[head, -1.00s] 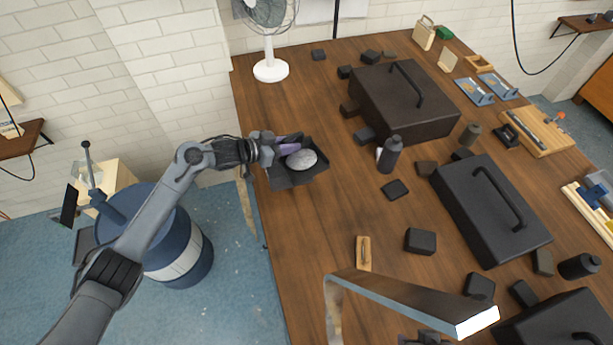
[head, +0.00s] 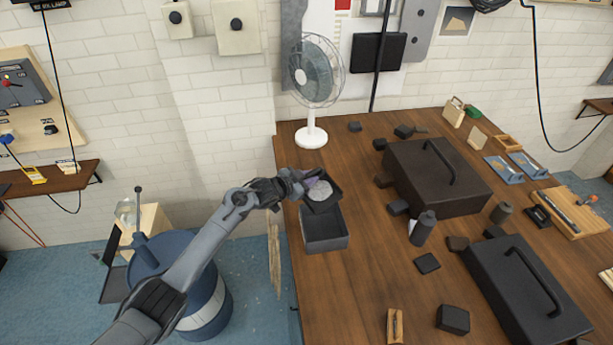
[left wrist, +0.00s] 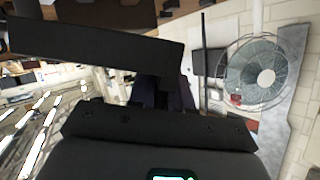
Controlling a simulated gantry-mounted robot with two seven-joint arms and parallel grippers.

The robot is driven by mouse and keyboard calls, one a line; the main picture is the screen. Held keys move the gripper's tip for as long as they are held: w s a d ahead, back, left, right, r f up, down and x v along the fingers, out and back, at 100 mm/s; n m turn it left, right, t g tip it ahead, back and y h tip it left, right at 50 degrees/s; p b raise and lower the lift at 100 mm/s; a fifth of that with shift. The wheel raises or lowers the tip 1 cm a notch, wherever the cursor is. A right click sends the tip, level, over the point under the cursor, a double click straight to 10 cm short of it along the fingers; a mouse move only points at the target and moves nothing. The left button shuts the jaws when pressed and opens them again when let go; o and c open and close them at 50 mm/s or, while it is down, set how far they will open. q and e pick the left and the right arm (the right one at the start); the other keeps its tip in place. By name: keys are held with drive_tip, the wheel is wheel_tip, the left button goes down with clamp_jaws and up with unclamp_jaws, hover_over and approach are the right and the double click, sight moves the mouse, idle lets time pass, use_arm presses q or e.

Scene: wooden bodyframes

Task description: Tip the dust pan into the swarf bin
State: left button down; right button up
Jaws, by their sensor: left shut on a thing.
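My left gripper (head: 303,182) is shut on the purple handle of the dust pan (head: 333,194). The black pan is held above the left edge of the wooden table and carries a pale grey heap (head: 319,189). In the left wrist view, part of the purple handle (left wrist: 181,94) shows between dark gripper parts. A black open box (head: 325,241), which looks like the swarf bin, stands just below and in front of the pan. The pan hides the box's far side. My right gripper is out of view.
A white fan (head: 311,137) stands behind the pan. A blue drum (head: 205,300) stands on the floor left of the table.

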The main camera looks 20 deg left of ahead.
sight(317, 197)
use_arm(q)
drive_tip(key=d+m, duration=0.1)
drive_tip(key=s+d+r+m+t+y+b, duration=0.1)
drive_tip(key=shift+m, duration=0.3)
drive_tip(key=shift+s+d+m+t+y+b, duration=0.25)
drive_tip(key=shift+s+d+m+y+b, duration=0.05)
drive_tip(key=shift+d+m+b, duration=0.25)
drive_tip(key=shift+s+d+m+t+y+b, duration=0.25)
drive_tip(key=shift+d+m+y+b, duration=0.05)
drive_tip(key=shift+d+m+b, duration=0.25)
drive_tip(key=shift+s+d+r+m+t+y+b, duration=0.15)
drive_tip(key=shift+s+d+r+m+t+b, duration=0.1)
drive_tip(key=shift+d+m+b, duration=0.2)
drive_tip(key=shift+s+d+r+m+t+y+b, duration=0.15)
drive_tip(key=shift+d+m+t+b, duration=0.15)
drive_tip(key=shift+m, duration=0.25)
idle(0.4)
